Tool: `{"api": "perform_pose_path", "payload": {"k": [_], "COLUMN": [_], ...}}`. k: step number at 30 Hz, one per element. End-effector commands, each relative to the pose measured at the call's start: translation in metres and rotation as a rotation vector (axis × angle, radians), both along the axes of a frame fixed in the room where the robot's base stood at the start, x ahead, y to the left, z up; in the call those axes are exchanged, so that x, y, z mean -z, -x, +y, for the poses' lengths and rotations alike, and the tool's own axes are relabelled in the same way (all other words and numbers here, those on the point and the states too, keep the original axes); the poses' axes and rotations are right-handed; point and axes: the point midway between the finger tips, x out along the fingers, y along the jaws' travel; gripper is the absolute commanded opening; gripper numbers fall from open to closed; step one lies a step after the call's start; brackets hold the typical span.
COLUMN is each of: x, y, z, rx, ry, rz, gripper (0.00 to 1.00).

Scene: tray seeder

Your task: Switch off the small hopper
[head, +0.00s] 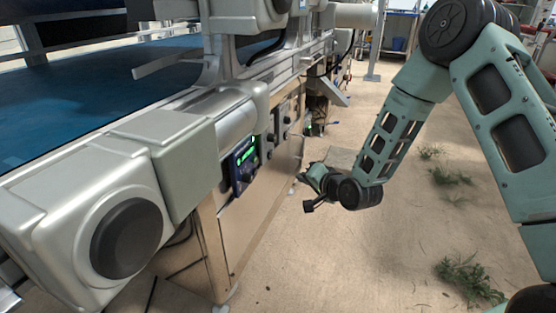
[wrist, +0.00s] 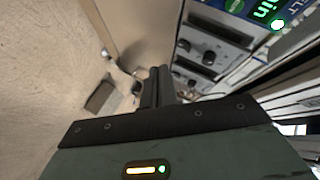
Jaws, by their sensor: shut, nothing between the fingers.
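My gripper (head: 306,178) is shut and empty, held in the air to the right of the machine's front cabinet. In the wrist view its two dark fingers (wrist: 158,72) lie together, pointing up the picture. To their right is a control panel (wrist: 216,40) with two dark knobs, one knob (wrist: 184,45) and another knob (wrist: 209,58). A second panel with small dark knobs (wrist: 191,83) lies just below it. In the head view these panels (head: 287,118) sit on the cabinet side, apart from my gripper. I cannot read which one is labelled small hopper, nor the knob positions.
A blue panel with a lit green display (head: 243,160) is nearest on the cabinet (head: 262,205). A blue conveyor belt (head: 80,88) and grey housings (head: 95,215) fill the left. The floor (head: 370,235) right of the cabinet is open, with weed tufts (head: 465,278).

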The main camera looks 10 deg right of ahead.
Motion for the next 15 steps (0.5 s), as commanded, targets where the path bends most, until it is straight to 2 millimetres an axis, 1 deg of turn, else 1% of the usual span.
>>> {"api": "perform_pose_path", "payload": {"k": [1,2,6,9,12,15], "x": [0.008,0.011,0.017,0.02,0.022,0.023], "y": [-0.005,-0.007,-0.017,-0.019,-0.019,-0.018], "z": [0.003,0.004,0.006,0.004,0.0,-0.002], "rx": [0.03,0.048,0.132,0.184,0.224,0.249], "ry": [-0.078,-0.128,-0.356,-0.494,-0.598,-0.664], "rz": [-0.027,-0.048,-0.149,-0.212,-0.26,-0.294], "gripper": [0.0,0.0,0.0,0.0,0.0,0.0]}}
